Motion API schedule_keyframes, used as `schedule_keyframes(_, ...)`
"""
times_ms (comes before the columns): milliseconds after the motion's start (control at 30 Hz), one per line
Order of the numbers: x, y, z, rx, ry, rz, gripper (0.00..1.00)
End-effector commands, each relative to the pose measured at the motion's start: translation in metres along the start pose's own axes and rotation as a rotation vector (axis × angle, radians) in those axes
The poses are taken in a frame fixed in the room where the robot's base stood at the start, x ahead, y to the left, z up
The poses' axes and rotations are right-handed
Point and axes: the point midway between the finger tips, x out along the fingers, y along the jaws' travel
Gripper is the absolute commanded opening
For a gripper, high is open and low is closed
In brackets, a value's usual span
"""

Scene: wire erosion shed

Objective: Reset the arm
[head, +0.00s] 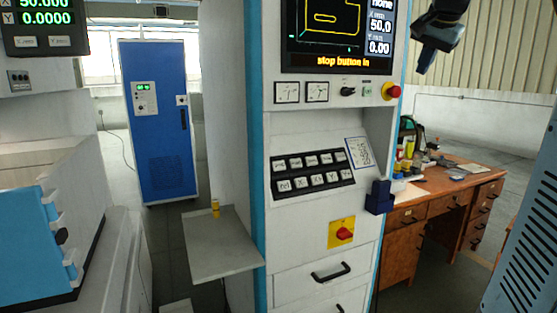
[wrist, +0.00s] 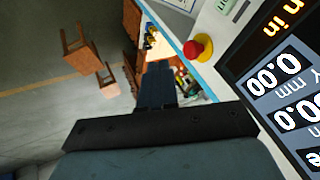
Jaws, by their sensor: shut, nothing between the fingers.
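My gripper (head: 426,62) shows at the top right of the head view, dark and pointing down, to the right of the machine's screen and above the red stop button. In the wrist view my gripper (wrist: 157,72) is shut, with its dark fingers together and nothing between them. It appears to be in free air, touching nothing. The red stop button (head: 391,91) sits at the right edge of the control cabinet; it also shows in the wrist view (wrist: 198,48). The screen (head: 337,35) reads "stop button in".
The control cabinet has a keypad (head: 313,171), a dark blue holder (head: 380,197) on its right side and a grey shelf (head: 218,246) on its left. A wooden desk (head: 405,217) with clutter stands behind at right. A blue cabinet (head: 161,120) stands at the back left.

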Motion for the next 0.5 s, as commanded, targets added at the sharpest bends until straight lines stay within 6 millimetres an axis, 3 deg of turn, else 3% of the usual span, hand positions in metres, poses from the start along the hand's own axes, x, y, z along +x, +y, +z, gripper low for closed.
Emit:
schedule_keyframes(267,0.006,0.032,0.125,-0.265,-0.067,-0.015,0.00)
schedule_keyframes(500,0.023,0.079,0.236,-0.517,-0.116,-0.025,0.00)
